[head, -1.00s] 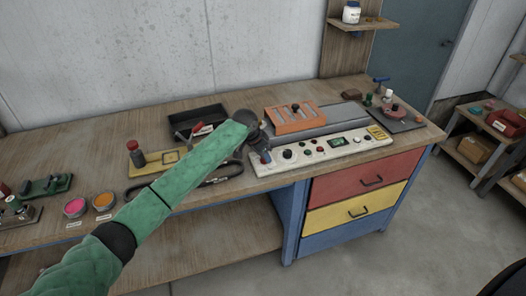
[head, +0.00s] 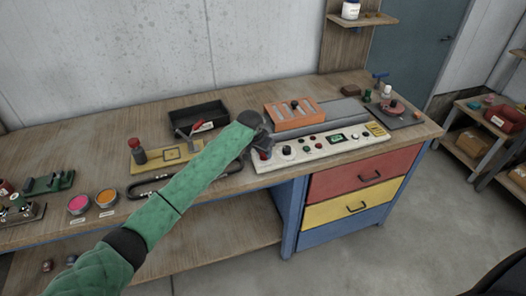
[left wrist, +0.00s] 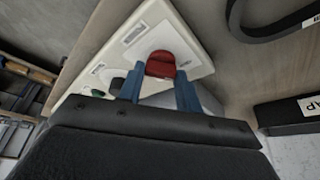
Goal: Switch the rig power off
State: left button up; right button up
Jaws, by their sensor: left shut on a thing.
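My left gripper (head: 264,145) is at this end of the panel. In the left wrist view, the two blue fingers of this gripper (left wrist: 158,82) are on either side of the red switch, shut on it. Part of the switch is hidden by the gripper. My right gripper is not in view.
An orange rack (head: 291,114) stands behind the panel. A black tray (head: 198,117), a yellow plate with a red-topped post (head: 138,150) and a dark hose (head: 150,187) lie left of it. Coloured drawers (head: 365,178) are below the panel.

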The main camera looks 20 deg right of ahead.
pick_arm(q)
jog(key=shift+w+r, duration=0.1)
jog(key=o, duration=1)
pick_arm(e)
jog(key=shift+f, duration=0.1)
pick_arm(q)
jog(key=shift+a+r+b, duration=0.15)
jog(key=shift+r+b, duration=0.15)
jog(key=shift+b, duration=0.05)
jog(key=shift+b+v, duration=1.2)
jog(key=shift+v, duration=2.3)
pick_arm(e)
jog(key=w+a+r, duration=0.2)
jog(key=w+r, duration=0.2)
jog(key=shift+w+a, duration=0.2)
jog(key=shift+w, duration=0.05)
